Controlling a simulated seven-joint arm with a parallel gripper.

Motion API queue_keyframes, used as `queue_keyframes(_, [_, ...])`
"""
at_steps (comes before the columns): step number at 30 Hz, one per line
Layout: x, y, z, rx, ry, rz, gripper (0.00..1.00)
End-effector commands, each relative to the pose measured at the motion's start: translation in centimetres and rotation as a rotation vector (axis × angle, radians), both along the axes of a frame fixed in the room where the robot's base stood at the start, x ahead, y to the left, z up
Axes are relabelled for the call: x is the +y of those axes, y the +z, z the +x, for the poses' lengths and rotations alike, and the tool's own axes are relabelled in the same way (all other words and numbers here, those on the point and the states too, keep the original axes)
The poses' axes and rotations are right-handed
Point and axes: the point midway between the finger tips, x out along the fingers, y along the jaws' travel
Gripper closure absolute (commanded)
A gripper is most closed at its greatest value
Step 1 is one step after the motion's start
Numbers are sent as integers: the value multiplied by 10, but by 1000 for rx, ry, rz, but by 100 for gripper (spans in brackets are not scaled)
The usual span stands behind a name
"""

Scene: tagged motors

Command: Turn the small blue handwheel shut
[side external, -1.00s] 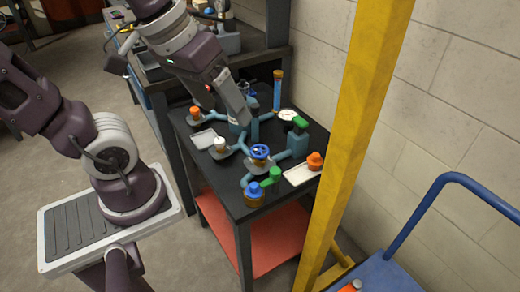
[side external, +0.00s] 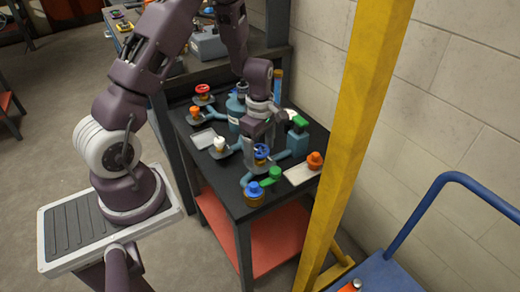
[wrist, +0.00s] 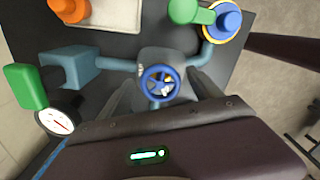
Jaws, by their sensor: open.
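The small blue handwheel (side external: 261,151) sits on a grey valve body near the front middle of the dark table. In the wrist view the blue handwheel (wrist: 158,83) lies near the middle, its rim and spokes in plain sight. My gripper (side external: 258,143) points down at the handwheel from just above. In the wrist view my gripper (wrist: 163,84) is open, with one grey finger on each side of the wheel. I cannot tell how far down the fingertips reach beside the rim.
A blue-topped part (side external: 254,190) and a green handle (side external: 275,174) are close in front. A green-topped block (side external: 299,125) and an orange knob (side external: 314,160) stand to the right. A white knob (side external: 219,144) and a red handwheel (side external: 202,89) are further left. A yellow post (side external: 365,130) rises right of the table.

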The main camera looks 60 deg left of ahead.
Motion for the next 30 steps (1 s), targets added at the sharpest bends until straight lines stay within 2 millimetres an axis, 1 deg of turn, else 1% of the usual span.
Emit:
queue_keyframes(2, [0, -4, 0, 1, 0, 0, 26])
queue_keyframes(8, [0, -4, 0, 0, -1, 0, 26])
queue_keyframes(9, [0, -4, 0, 0, -1, 0, 34])
queue_keyframes(11, [0, -3, 0, 0, -1, 0, 46])
queue_keyframes(15, [0, -3, 0, 0, -2, 0, 73])
queue_keyframes(17, [0, -3, 0, 0, -2, 0, 85])
queue_keyframes(18, [0, -3, 0, 0, -2, 0, 88])
queue_keyframes(25, [0, -3, 0, 0, -31, 0, 88])
queue_keyframes(30, [0, -3, 0, 0, -114, 0, 88])
